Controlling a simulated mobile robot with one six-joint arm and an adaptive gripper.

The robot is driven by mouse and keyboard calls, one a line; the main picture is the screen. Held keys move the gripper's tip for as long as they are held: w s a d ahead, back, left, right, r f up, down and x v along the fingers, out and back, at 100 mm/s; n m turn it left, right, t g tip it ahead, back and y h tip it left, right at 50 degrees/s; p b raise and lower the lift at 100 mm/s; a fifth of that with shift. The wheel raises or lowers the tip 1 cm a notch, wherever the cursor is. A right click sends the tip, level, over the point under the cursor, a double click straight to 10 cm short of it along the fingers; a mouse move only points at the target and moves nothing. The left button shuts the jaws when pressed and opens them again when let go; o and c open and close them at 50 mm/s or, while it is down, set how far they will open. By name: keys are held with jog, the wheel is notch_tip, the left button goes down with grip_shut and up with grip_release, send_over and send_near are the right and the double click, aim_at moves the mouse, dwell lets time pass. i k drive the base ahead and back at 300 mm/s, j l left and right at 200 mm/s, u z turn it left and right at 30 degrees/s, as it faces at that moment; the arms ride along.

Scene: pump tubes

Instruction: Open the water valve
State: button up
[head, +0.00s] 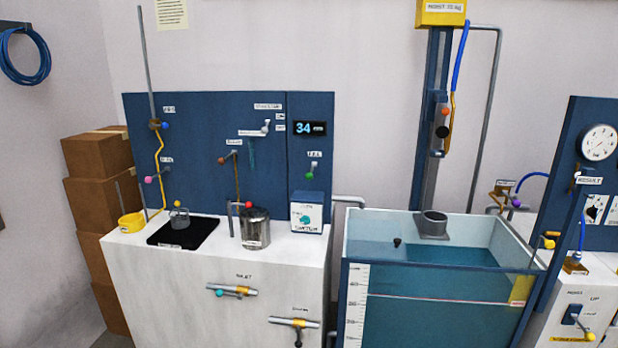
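Two brass-and-grey pipe valves are on the front of the white bench. The upper valve (232,291) has a small teal handle lying close along the pipe, under a label that seems to read INLET. The lower valve (293,323) has a black handle hanging down, under a label too small to read. Small taps with coloured knobs are on the blue panel, among them a pink one (149,180) and a green one (310,174). I cannot tell from the labels which is the water valve. My gripper is not in view.
The white bench (130,262) holds a yellow bowl (131,222), a black mat (204,229) and a metal vessel (255,230). A display (309,128) reads 34. A glass water tank (378,280) stands right, below a hoist column (431,125). Boxes (92,155) are stacked left.

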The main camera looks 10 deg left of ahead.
aim_at(305, 219)
jog(key=i+j, duration=0.2)
jog(key=j, duration=0.15)
jog(key=i+j+z, duration=0.15)
jog(key=j, duration=0.15)
jog(key=i+j, duration=0.2)
jog(key=j, duration=0.15)
jog(key=i+j+z, duration=0.1)
jog(key=j, duration=0.25)
jog(key=i+j+z, duration=0.1)
jog(key=j, duration=0.25)
jog(key=i+j, duration=0.2)
jog(key=j, duration=0.15)
jog(key=i+j+z, duration=0.1)
jog(key=i+j, duration=0.25)
jog(key=j, duration=0.3)
jog(key=i+j+z, duration=0.1)
jog(key=j, duration=0.25)
jog(key=i+j, duration=0.25)
jog(key=j, duration=0.15)
jog(key=i+j+z, duration=0.1)
jog(key=j, duration=0.25)
jog(key=i, duration=0.25)
